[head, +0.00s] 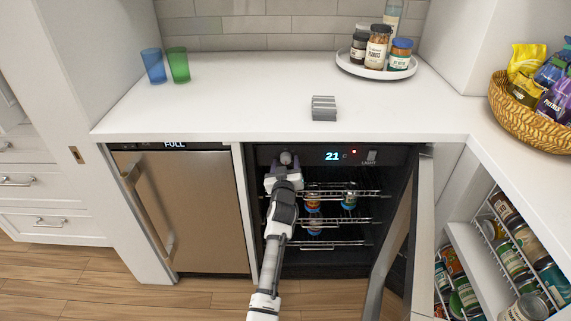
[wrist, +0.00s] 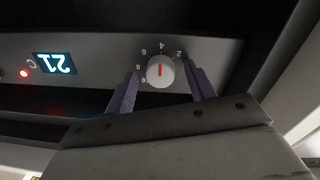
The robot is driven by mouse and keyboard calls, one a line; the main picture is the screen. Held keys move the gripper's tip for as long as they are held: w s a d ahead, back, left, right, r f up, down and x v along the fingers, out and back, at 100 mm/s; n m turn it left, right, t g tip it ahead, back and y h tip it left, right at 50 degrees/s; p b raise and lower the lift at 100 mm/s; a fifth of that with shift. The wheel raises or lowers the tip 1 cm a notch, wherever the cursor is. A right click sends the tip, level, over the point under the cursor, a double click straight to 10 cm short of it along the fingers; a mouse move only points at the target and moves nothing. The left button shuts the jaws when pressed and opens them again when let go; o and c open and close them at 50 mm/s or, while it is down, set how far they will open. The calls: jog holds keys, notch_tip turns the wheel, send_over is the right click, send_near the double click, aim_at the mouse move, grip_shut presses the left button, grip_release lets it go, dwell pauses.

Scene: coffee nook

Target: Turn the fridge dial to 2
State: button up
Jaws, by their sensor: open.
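The fridge dial (wrist: 160,72) is a round white knob with a red line on the panel. In the wrist view it appears upside down, with small numbers, including 2 and 4, around it. The red line stands about upright in that view, near the 4; I cannot tell its exact setting. In the head view the dial (head: 286,157) is at the panel's left, just beyond my gripper. My gripper (wrist: 160,76) is open, its two purple fingers on either side of the dial. A gap shows on both sides. In the head view my gripper (head: 284,170) is at the fridge's top left.
The fridge door (head: 395,240) stands open at the right. A display reading 21 (head: 332,156) and a light switch (head: 371,157) share the panel. Wire shelves (head: 335,222) with jars lie below. The counter edge overhangs the panel.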

jog(key=shift+w, duration=0.15)
jog(key=shift+c, duration=0.2)
jog(key=c, duration=0.9)
jog(key=shift+c, duration=0.2)
jog(key=shift+m, duration=0.3)
jog(key=m+p, duration=0.1)
jog(key=m, duration=0.2)
jog(key=shift+r, duration=0.1)
jog(key=shift+m+p, duration=0.95)
jog(key=shift+m, duration=1.65)
